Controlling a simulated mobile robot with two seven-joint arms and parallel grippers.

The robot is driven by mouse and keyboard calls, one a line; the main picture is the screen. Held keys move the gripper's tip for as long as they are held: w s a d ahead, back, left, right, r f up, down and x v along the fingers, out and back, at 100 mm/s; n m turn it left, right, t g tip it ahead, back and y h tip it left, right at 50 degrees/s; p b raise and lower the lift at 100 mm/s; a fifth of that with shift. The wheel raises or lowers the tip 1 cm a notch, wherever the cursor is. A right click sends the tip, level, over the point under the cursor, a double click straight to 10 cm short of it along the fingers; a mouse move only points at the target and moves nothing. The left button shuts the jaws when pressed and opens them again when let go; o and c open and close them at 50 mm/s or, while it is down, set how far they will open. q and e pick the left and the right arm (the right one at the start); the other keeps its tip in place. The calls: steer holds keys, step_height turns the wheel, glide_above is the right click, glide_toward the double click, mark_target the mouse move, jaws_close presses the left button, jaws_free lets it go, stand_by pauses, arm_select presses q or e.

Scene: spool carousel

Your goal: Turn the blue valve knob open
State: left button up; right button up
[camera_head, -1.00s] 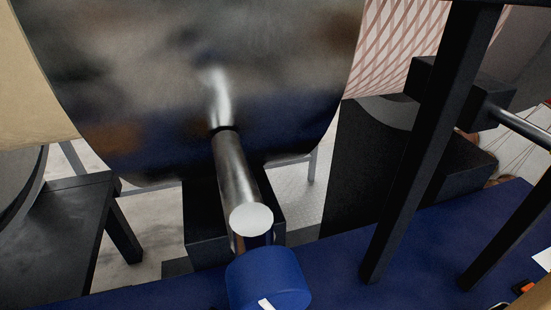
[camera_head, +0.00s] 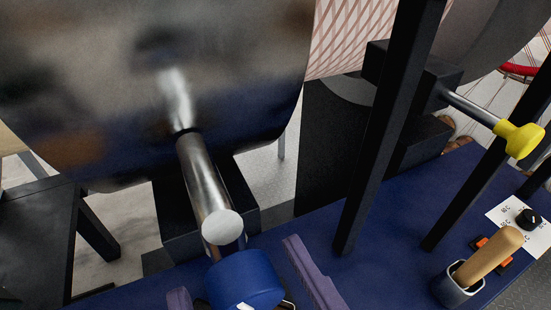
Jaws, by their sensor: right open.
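The blue valve knob (camera_head: 243,279) is at the bottom of the head view, just below the round end of a metal shaft. A white mark shows on its lower edge, cut by the picture's border. My right gripper (camera_head: 236,268) comes up from the bottom edge with its two purple fingers apart, one on each side of the knob. The right finger is long and in plain view; only the tip of the left one shows. I cannot tell whether either finger touches the knob. My left gripper is not in view.
The metal shaft (camera_head: 207,190) runs into a big shiny drum (camera_head: 150,80) above the knob. Dark posts (camera_head: 385,140) stand on the blue bench (camera_head: 390,225). At right are a yellow knob (camera_head: 519,139), a wooden-handled lever (camera_head: 490,257) and a small black dial (camera_head: 529,218).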

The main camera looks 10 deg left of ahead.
steer(key=c, duration=1.4)
steer(key=shift+o, duration=0.2)
steer(key=m+p, duration=0.1)
steer(key=m, duration=0.2)
steer(key=shift+w+m, duration=0.1)
steer(key=shift+m, duration=1.7)
